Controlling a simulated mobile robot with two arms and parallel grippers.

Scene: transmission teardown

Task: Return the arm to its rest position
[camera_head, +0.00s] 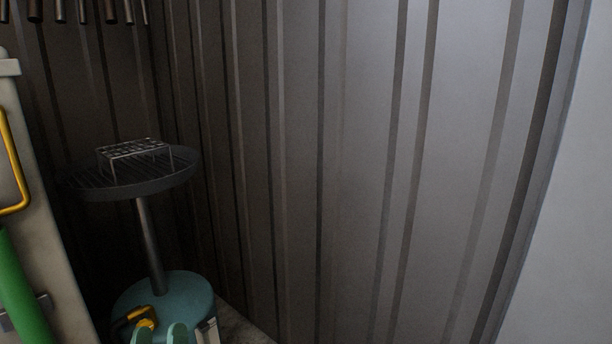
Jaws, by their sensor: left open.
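My left gripper (162,334) shows only in part at the bottom edge of the head view, left of centre. Its two pale green fingertips stand apart, with nothing seen between them. The rest of the left arm is cut off by the frame's lower edge. In the picture the fingertips overlap the lower part of a stand's round teal base (188,292); I cannot tell the distance between them. My right gripper is out of view.
The stand carries a dark round tray (82,184) with a small metal rack (136,149) on it. A yellow and black item (143,316) shows near the base. A corrugated metal wall (350,150) fills the background. Dark rods (110,11) hang at upper left.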

